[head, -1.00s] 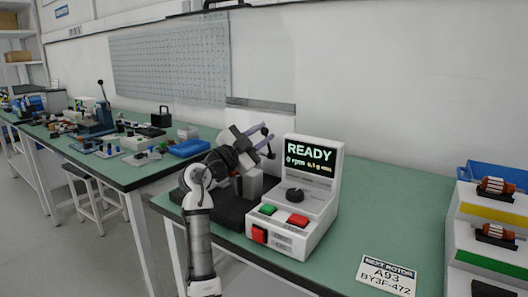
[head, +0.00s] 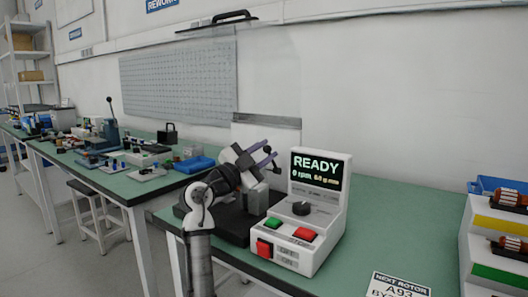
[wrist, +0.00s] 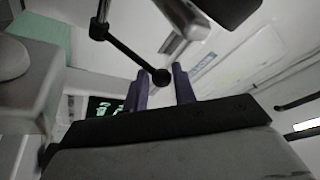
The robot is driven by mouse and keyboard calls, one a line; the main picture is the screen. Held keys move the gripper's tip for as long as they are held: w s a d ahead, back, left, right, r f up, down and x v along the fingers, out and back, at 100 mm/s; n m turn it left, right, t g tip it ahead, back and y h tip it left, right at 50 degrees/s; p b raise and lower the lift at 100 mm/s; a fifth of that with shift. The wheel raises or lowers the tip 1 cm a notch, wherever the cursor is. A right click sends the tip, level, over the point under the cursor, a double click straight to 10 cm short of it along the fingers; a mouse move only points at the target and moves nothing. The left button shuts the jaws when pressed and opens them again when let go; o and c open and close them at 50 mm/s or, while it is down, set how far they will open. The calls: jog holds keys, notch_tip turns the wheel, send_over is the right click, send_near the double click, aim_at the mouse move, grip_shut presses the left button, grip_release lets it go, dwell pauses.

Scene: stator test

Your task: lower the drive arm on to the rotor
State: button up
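The balancing machine's dark base (head: 228,222) stands on the green bench, beside a white control box (head: 303,250) whose screen reads READY and 0 rpm. My gripper (head: 268,154) is over the base, its two purple fingers pointing up and right. In the wrist view the fingers (wrist: 160,84) are apart. The drive arm appears there as a dark rod (wrist: 122,50) ending in a black ball (wrist: 161,77). The ball lies between the fingertips in the picture, with slight gaps at both sides; I cannot tell its depth. A rotor on the machine is hidden from me.
A stepped rack (head: 490,244) with orange-wound rotors (head: 509,198) stands at the right edge. A NEXT ROTOR sign (head: 398,287) lies in front. The green bench top (head: 385,215) between box and rack is clear. Another bench (head: 115,182) with tools is at the left.

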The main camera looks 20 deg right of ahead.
jog(key=o, duration=0.4)
jog(key=shift+w+f, duration=0.15)
jog(key=shift+f, duration=0.05)
jog(key=shift+c, duration=0.2)
jog(key=shift+r, duration=0.1)
jog(key=b+v, duration=0.1)
jog(key=v, duration=1.3)
